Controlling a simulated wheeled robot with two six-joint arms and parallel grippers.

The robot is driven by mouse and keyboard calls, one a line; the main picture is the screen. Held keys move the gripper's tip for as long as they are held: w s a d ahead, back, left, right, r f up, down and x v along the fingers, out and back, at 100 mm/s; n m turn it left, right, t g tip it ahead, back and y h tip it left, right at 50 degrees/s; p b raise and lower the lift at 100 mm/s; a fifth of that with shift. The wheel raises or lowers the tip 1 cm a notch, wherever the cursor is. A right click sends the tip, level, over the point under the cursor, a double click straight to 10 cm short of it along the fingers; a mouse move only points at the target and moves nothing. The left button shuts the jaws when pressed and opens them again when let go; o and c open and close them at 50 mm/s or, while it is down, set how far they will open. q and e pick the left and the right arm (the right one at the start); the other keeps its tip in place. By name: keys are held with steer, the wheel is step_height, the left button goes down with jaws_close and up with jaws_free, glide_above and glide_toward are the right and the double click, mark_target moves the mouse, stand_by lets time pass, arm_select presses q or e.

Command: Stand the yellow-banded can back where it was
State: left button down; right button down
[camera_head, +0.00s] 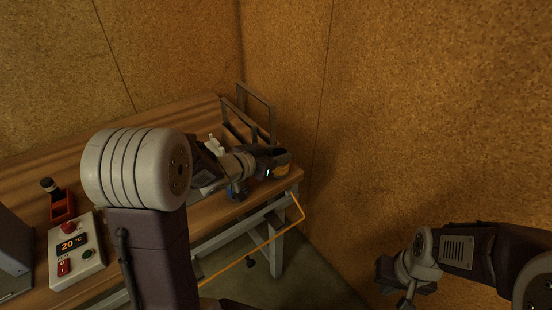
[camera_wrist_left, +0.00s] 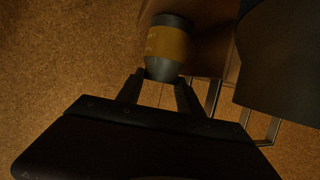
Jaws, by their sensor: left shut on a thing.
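The yellow-banded can (camera_wrist_left: 168,42) is grey with a yellow band and sits between the fingers of my left gripper (camera_wrist_left: 160,92) in the left wrist view. The left gripper is shut on it. In the head view, my left gripper (camera_head: 268,163) is over the right end of the bench, and a bit of the can's yellow band (camera_head: 281,172) shows beside it. The wrist and fingers hide most of the can there. I cannot tell whether its base touches the bench. My right gripper (camera_head: 400,283) is at the lower right, away from the bench; its fingers are not clear.
The wooden bench (camera_head: 190,118) has a metal frame (camera_head: 258,108) at its back right corner. A yellow rail (camera_head: 270,243) runs below the front edge. Cork-coloured walls stand close behind and right.

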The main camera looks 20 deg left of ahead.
arm_select(q)
steer(key=shift+r, duration=0.1)
steer(key=shift+f, duration=0.25)
steer(key=c, duration=0.8)
jaws_free()
steer(key=shift+o, duration=0.2)
steer(key=shift+r, duration=0.15)
steer(key=shift+s+a+r, duration=0.1)
steer(key=shift+r, duration=0.15)
steer(key=p+v, duration=0.1)
steer(key=v, duration=1)
steer(key=shift+s, duration=0.35)
steer(key=shift+a, duration=0.15)
